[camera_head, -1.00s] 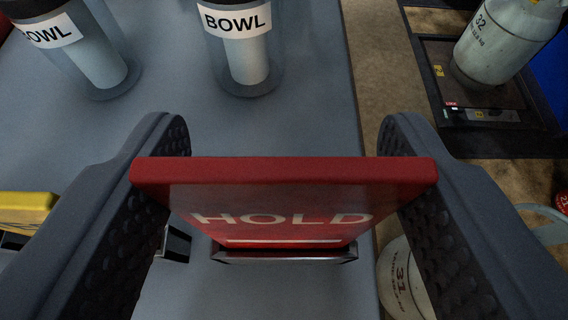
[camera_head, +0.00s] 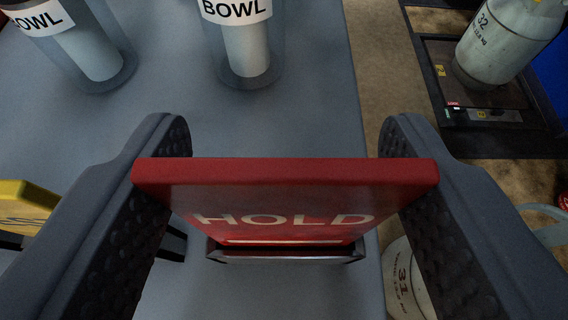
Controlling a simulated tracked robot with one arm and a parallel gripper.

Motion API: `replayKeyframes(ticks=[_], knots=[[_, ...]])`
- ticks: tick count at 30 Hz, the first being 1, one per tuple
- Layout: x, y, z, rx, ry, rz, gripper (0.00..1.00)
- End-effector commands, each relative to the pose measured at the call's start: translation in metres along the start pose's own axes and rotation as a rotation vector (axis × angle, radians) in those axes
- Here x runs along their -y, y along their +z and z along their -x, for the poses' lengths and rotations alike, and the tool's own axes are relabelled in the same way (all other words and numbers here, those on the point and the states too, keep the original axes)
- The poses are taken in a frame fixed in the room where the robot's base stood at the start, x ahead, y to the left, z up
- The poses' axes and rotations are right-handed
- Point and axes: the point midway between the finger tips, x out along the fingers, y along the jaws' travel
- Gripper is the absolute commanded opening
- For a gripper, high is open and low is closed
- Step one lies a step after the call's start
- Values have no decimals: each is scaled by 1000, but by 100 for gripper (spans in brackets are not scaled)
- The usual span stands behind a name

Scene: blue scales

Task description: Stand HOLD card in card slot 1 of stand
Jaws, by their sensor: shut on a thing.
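The red HOLD card (camera_head: 285,200) is between the two fingers of my gripper (camera_head: 285,172), which is shut on its side edges. The card stands upright with its lettering facing me. Below its lower edge is a dark slotted holder, part of the stand (camera_head: 285,257). The card's lower edge lines up with this slot in the picture; I cannot tell whether it is inside the slot or just above it. A yellow card (camera_head: 25,207) stands in another dark holder at the left, partly hidden by my left finger.
Two clear cylinders labelled BOWL (camera_head: 238,40) (camera_head: 75,50) stand farther back on the grey-blue table (camera_head: 310,100). The table's right edge is close by the card. Beyond it, a gas cylinder numbered 32 (camera_head: 505,45) sits on a floor scale (camera_head: 485,115). Cylinder 31 (camera_head: 405,280) is at lower right.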

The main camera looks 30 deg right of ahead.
Motion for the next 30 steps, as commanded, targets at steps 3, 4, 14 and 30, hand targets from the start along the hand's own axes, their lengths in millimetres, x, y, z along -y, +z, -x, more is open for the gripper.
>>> replayKeyframes(ticks=[3,4,14,30], knots=[[0,2,-1,0,0,0,34],[0,2,-1,0,0,0,34],[0,8,-4,0,0,0,34],[0,10,-5,0,0,0,81]])
